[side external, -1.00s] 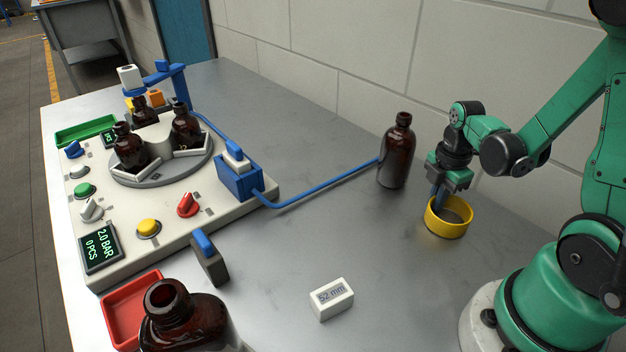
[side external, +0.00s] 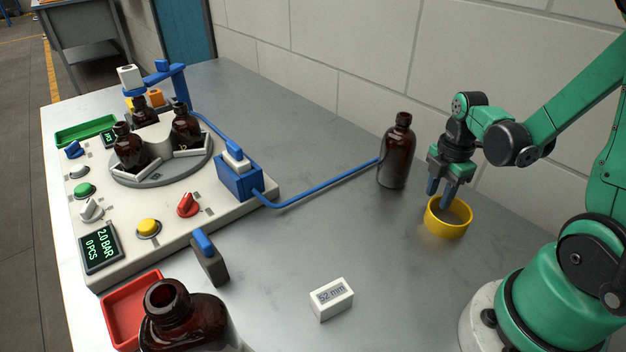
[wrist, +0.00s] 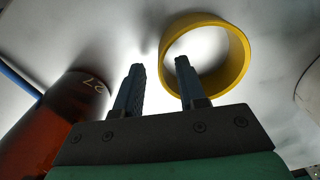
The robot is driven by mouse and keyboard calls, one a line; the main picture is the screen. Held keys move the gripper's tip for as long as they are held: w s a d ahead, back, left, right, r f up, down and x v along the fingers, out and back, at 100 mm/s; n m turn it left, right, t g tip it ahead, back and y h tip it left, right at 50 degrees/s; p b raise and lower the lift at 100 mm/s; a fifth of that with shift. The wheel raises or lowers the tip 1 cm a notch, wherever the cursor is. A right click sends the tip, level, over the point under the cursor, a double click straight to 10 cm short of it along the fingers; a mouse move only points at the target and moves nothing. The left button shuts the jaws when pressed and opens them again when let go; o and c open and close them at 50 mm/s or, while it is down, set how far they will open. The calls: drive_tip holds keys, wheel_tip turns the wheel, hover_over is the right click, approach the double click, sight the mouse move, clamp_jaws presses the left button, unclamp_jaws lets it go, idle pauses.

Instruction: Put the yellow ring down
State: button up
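The yellow ring (side external: 447,229) stands upright on the grey table near my base, its opening facing up. It also shows in the wrist view (wrist: 242,62). My gripper (side external: 440,202) is open at the ring's far left side. In the wrist view its two blue-grey fingers (wrist: 159,66) are apart, one outside the ring and one over its opening, with the near wall between them in the picture. No finger appears to touch the ring. I cannot tell how far the tips are above the rim.
A brown bottle (side external: 397,155) stands close left of my gripper and shows in the wrist view (wrist: 45,125). A blue hose (side external: 325,189) runs to it from the white machine (side external: 180,225). A white "52 mm" block (side external: 331,299) lies in front. The table between is clear.

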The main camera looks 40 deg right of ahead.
wheel_tip(320, 180, up, 10)
drive_tip(key=w+a+r+m+t, duration=0.1)
drive_tip(key=w+a+m+t, duration=0.1)
drive_tip(key=a+m, duration=0.4)
drive_tip(key=w+a+r+m+t, duration=0.1)
drive_tip(key=w+a+m+t, duration=0.1)
drive_tip(key=a+m+t, duration=0.3)
drive_tip(key=a+m, duration=0.2)
drive_tip(key=m, duration=0.1)
drive_tip(key=shift+w+a, duration=0.15)
drive_tip(key=shift+a, duration=0.15)
